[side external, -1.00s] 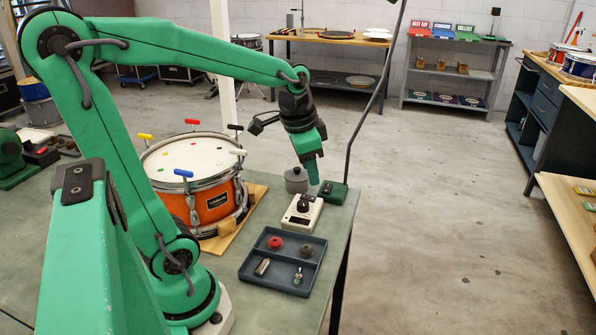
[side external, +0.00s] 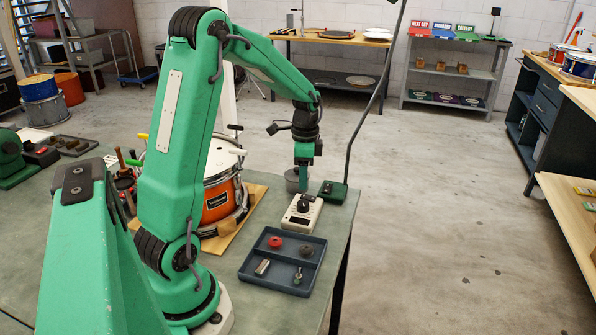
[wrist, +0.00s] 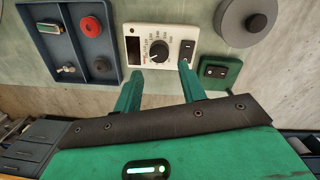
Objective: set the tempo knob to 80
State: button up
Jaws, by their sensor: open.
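The tempo box is a small cream unit (side external: 301,217) near the bench's right edge. Its black tempo knob (wrist: 159,50) sits mid-box with printed marks around it; the marks are too small to read. A dark display and a black switch flank the knob in the wrist view. My gripper (wrist: 157,84) is open and empty. In the wrist view its two green fingertips lie apart, just below the box, with the knob between and beyond them. In the side view my gripper (side external: 304,188) points down above the box; the gap to the knob cannot be told.
A blue-grey tray (side external: 262,284) with several small parts lies in front of the box. A grey round weight (wrist: 248,18) and a green lamp base (side external: 333,192) stand close behind. The orange drum (side external: 217,202) is to the left.

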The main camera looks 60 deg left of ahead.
aim_at(302, 202)
jog(key=shift+s+d+f, duration=0.1)
jog(key=shift+f, duration=1.9)
jog(key=shift+d+f, duration=0.1)
jog(key=shift+f, duration=1.85)
jog(key=c, duration=0.7)
jog(key=shift+n, duration=0.4)
jog(key=n, duration=0.4)
jog(key=shift+a, duration=0.1)
jog(key=n, duration=0.5)
jog(key=shift+n+t, duration=0.3)
jog(key=shift+n, duration=0.1)
